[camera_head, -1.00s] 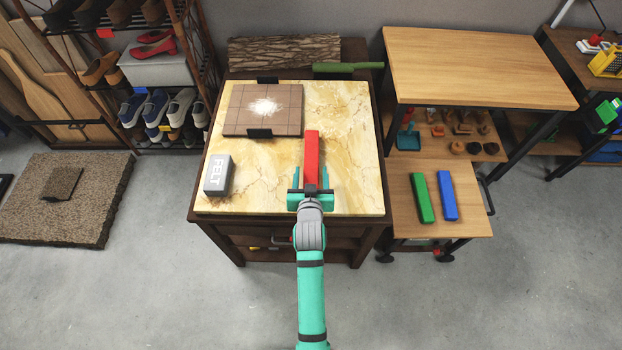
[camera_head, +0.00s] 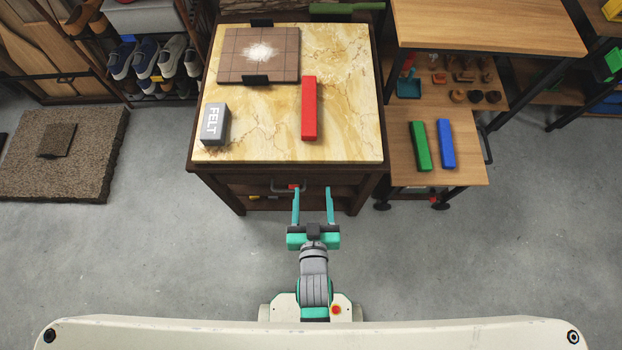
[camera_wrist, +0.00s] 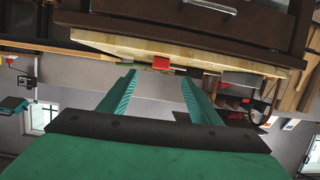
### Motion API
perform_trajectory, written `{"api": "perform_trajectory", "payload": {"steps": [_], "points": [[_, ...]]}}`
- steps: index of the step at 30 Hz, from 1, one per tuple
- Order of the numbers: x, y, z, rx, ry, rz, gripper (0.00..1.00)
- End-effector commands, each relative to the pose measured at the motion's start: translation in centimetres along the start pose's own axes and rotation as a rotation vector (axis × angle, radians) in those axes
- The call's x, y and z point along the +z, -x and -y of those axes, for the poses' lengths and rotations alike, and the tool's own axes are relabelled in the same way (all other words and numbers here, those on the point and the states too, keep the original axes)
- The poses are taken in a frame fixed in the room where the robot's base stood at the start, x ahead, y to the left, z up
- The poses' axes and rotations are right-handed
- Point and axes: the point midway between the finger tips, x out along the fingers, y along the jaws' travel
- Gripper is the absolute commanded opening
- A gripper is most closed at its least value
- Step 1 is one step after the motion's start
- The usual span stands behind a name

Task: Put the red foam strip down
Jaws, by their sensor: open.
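The red foam strip (camera_head: 309,108) lies flat on the marble-patterned table top (camera_head: 260,125), right of its middle, with its length running front to back. Its red end (camera_wrist: 161,63) also shows at the table edge in the wrist view. My gripper (camera_head: 312,192) is open and empty in front of the table, apart from the strip. Its two teal fingers point toward the table in the head view, and they also show spread apart in the wrist view (camera_wrist: 157,88).
A grey FELT block (camera_head: 213,124) stands at the table's left. A brown tiled board (camera_head: 259,55) with white powder lies behind it. A side table (camera_head: 465,172) at right holds a green strip (camera_head: 420,146) and a blue strip (camera_head: 446,144). The floor in front is clear.

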Motion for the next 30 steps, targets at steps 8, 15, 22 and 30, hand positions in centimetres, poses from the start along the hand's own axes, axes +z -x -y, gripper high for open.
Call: {"api": "perform_trajectory", "payload": {"steps": [8,15,22,30], "points": [[-0.6,10.2,0.3,0.005,-0.010,-0.033,0.57],[-2.7,15.9,0.5,0.015,-0.022,-0.063,0.57],[-3.5,17.4,0.6,0.019,-0.025,-0.075,0.57],[-3.5,17.4,0.6,0.019,-0.025,-0.075,0.57]]}}
